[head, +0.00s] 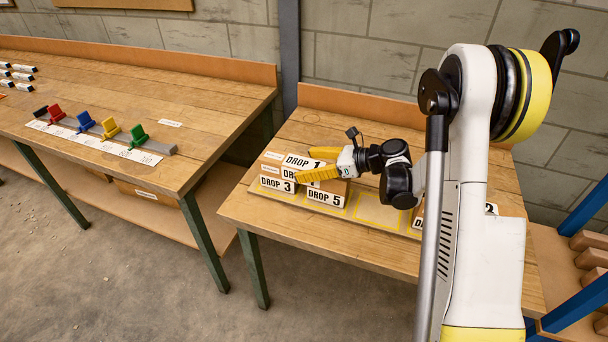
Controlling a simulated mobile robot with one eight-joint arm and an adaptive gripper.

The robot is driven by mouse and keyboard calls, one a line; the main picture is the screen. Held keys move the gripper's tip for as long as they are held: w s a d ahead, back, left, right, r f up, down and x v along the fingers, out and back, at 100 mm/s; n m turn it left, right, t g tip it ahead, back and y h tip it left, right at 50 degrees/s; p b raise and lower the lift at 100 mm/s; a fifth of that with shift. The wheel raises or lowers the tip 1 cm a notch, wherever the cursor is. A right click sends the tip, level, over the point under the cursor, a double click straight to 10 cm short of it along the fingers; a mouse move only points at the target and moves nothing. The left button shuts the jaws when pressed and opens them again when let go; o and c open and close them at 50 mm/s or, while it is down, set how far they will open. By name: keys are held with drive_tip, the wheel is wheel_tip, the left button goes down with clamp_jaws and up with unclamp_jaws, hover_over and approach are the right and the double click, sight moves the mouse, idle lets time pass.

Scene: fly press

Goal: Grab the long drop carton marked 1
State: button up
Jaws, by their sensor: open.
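The carton marked DROP 1 (303,162) lies on top of a small stack of cartons on the right-hand bench. My gripper (300,165) comes in from the right with its two yellow fingers apart. One finger is just above and behind the DROP 1 label, and the other crosses in front of the stack below it. I cannot tell whether either finger touches the carton. The fingers hide part of the carton's right end and part of a label beneath it.
Cartons marked DROP 3 (277,185) and DROP 5 (325,197) sit low in the stack. Yellow-outlined places (379,212) lie to the right, one empty. Another carton is partly hidden behind my arm. The left bench (190,103) holds coloured clamps (85,122). A wall stands behind.

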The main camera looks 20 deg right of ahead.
drive_tip(key=shift+r, duration=0.1)
drive_tip(key=c, duration=1.5)
